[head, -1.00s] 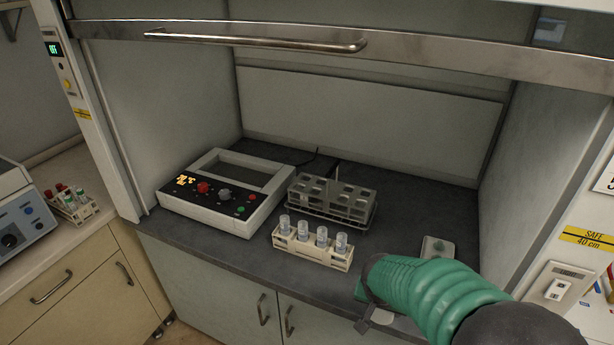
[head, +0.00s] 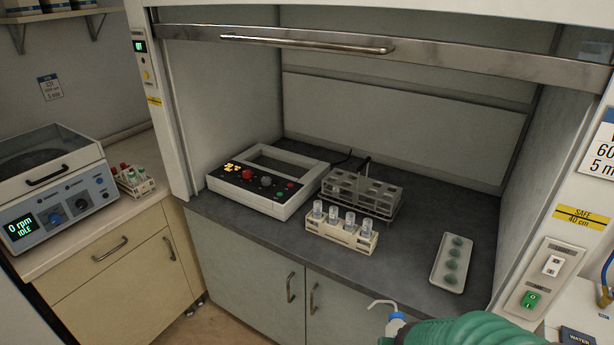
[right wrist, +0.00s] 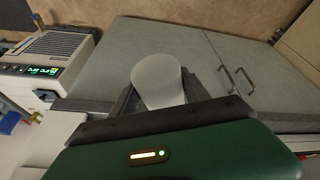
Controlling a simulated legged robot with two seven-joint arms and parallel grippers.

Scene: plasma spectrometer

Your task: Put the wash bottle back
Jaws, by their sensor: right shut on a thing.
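The wash bottle shows its blue cap (head: 396,322) and bent pale spout at the bottom of the head view; its body is below the frame. In the right wrist view its pale, rounded white body (right wrist: 158,78) sits between the fingers of my right gripper (right wrist: 162,92), which is shut on it. It is held in front of the hood cabinet. In the head view my right arm's green sleeve shows at the bottom right, and the fingers are out of frame. My left gripper is not in view.
A dark plate marked WATER (head: 578,337) lies on the white surface at far right. The hood bench holds a control box (head: 268,181), a grey rack (head: 361,192), a vial rack (head: 341,232) and a tray (head: 452,262). A centrifuge (head: 55,185) stands at left.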

